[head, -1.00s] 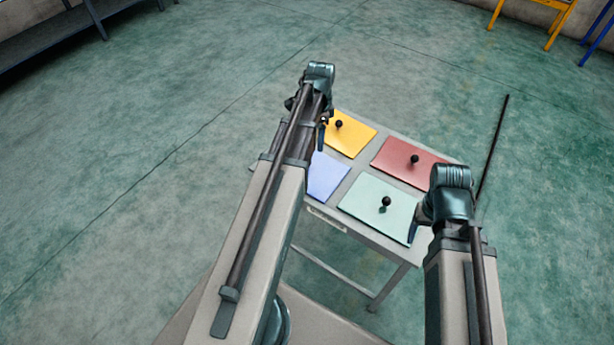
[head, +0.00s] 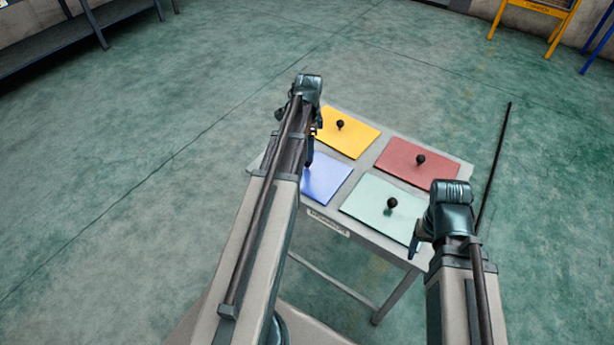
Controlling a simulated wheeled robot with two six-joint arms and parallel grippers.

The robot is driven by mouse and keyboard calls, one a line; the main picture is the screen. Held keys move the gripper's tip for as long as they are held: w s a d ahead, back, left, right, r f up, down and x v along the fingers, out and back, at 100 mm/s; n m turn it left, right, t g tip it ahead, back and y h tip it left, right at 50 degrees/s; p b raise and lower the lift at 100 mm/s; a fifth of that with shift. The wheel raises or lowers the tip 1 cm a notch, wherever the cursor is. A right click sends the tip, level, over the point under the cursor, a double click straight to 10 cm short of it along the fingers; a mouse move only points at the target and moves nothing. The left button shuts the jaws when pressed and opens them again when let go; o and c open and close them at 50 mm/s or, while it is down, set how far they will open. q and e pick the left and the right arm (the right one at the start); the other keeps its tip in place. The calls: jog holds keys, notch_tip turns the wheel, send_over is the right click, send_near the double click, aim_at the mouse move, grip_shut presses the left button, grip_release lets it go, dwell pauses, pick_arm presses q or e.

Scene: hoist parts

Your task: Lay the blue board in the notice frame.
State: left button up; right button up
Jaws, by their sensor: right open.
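The blue board (head: 326,180) lies flat on the near left part of a small grey table (head: 360,160). My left arm hides its left side, and I cannot see a knob on it. My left gripper (head: 309,152) hangs over or beside the board's left edge, its fingers mostly hidden by the arm. I cannot tell whether it touches the board. My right gripper (head: 415,243) is open and empty at the table's near right corner, beside the pale green board. No notice frame can be made out in this view.
A yellow board (head: 348,137), a red board (head: 403,166) and a pale green board (head: 377,213), each with a black knob, lie on the same table. A thin dark pole (head: 495,165) shows right of it. A dark rack (head: 70,38) stands far left. The floor between is clear.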

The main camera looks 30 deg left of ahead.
aim_at(307, 162)
pick_arm(q)
jog(key=shift+s+f+b, duration=0.15)
jog(key=shift+f+b, duration=1.4)
jog(key=shift+f, duration=0.25)
jog(key=shift+s+f+b, duration=0.1)
jog(key=shift+f+b, duration=1.4)
jog(key=shift+f, duration=0.3)
jog(key=shift+r, duration=0.1)
grip_shut()
